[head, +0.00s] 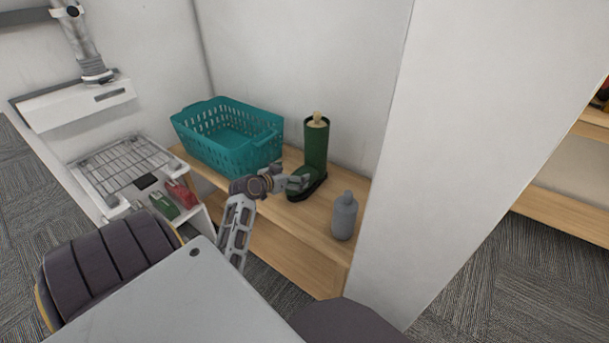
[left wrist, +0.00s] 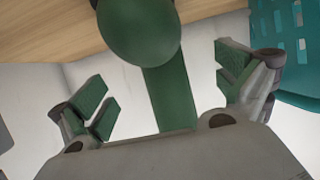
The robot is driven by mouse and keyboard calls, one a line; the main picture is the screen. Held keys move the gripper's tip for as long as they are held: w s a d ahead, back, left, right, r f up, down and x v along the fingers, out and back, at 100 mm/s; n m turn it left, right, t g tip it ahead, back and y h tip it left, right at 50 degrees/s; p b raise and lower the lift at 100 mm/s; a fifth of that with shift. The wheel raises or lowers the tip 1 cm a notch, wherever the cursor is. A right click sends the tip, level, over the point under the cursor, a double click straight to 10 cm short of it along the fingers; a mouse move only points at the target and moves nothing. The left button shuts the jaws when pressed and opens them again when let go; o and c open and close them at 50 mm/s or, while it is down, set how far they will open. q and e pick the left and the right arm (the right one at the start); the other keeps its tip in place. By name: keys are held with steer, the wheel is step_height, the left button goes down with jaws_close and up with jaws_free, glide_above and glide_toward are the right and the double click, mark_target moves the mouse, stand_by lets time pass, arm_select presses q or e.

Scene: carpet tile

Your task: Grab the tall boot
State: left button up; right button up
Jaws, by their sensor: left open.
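The tall green boot (head: 316,150) stands upright on the wooden shelf, with a pale piece showing at its top opening. My left gripper (head: 292,183) is in front of the boot, low by its foot, and covers part of it. In the left wrist view the boot (left wrist: 170,95) appears between the two spread fingers (left wrist: 165,88), its rounded toe closest to the camera. The gripper is open, and I see no finger pressed on the boot. My right gripper is not in view.
A teal basket (head: 232,160) stands left of the boot on the wooden shelf (head: 278,228). A grey bottle (head: 344,216) stands to its right, near a white wall panel (head: 470,120). A wire-topped rack (head: 125,165) with red and green items stands at the left.

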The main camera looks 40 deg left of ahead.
mark_target(304, 171)
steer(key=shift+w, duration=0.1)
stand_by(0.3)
arm_select(q)
steer(key=shift+w+f, duration=0.2)
steer(key=shift+w, duration=0.25)
steer(key=shift+d+b+x, duration=0.1)
steer(key=shift+b+x, duration=0.25)
steer(key=shift+x, duration=0.25)
steer(key=shift+d+b+x, duration=0.15)
steer(key=shift+b+x, duration=0.2)
steer(key=shift+x, duration=0.25)
steer(key=shift+w+a+f, duration=0.1)
steer(key=shift+w+f, duration=0.25)
steer(key=shift+w, duration=0.45)
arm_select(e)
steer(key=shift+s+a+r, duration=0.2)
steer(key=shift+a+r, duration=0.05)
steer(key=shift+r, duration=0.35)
arm_select(q)
steer(key=shift+c, duration=0.3)
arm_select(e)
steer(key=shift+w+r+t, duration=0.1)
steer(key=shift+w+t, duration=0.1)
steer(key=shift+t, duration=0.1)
